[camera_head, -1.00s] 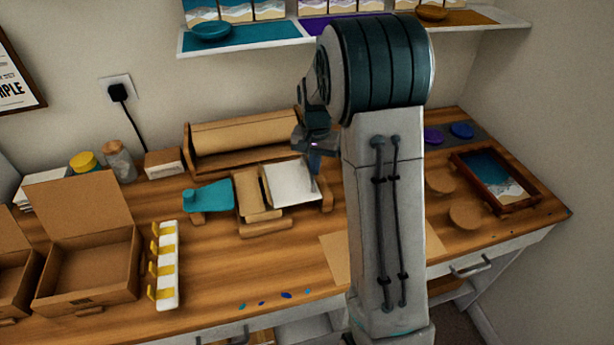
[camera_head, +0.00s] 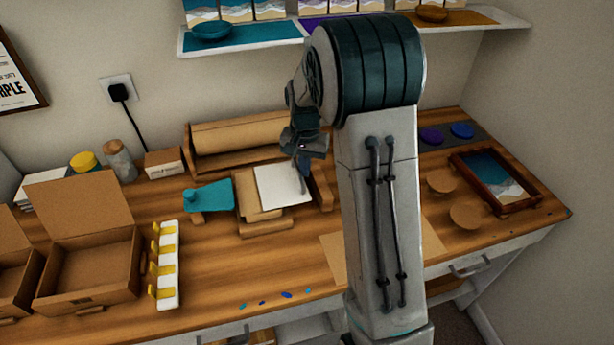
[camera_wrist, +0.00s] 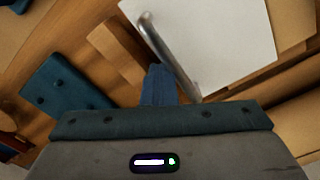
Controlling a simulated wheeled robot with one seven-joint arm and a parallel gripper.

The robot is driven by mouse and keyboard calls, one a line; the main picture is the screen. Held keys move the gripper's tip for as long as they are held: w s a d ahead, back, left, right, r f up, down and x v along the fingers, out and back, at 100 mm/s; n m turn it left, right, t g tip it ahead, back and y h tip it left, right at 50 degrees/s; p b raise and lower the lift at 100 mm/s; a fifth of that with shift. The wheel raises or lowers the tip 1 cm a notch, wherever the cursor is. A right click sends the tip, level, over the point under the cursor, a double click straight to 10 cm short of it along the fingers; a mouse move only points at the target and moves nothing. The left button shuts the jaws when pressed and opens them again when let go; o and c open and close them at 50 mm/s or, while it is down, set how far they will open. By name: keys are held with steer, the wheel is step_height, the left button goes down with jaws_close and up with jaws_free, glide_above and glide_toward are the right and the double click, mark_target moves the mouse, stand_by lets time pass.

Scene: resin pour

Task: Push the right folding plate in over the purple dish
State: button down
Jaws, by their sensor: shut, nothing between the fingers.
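The white plate (camera_head: 283,186) lies over the right part of the wooden folding stand (camera_head: 262,228), on top of folded brown paper (camera_head: 252,207). It also shows in the wrist view (camera_wrist: 220,40), with a metal rod (camera_wrist: 165,50) near its edge. The teal plate (camera_head: 208,196) sits out at the stand's left side. My gripper (camera_wrist: 160,84) is shut and empty, close beside the rod; I cannot tell whether they touch. No purple dish shows in the stand; whatever lies under the white plate is hidden. A purple round piece (camera_head: 431,135) lies at the back right.
A wooden holder with a brown paper roll (camera_head: 240,138) stands behind the stand. An open cardboard box (camera_head: 88,272) and a white rack with yellow hooks (camera_head: 167,265) are at left. A framed tray (camera_head: 495,180) is at right. The table front is mostly clear.

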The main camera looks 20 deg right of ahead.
steer(key=shift+d, duration=4.2)
step_height(320, 180, up, 10)
steer(key=p, duration=0.7)
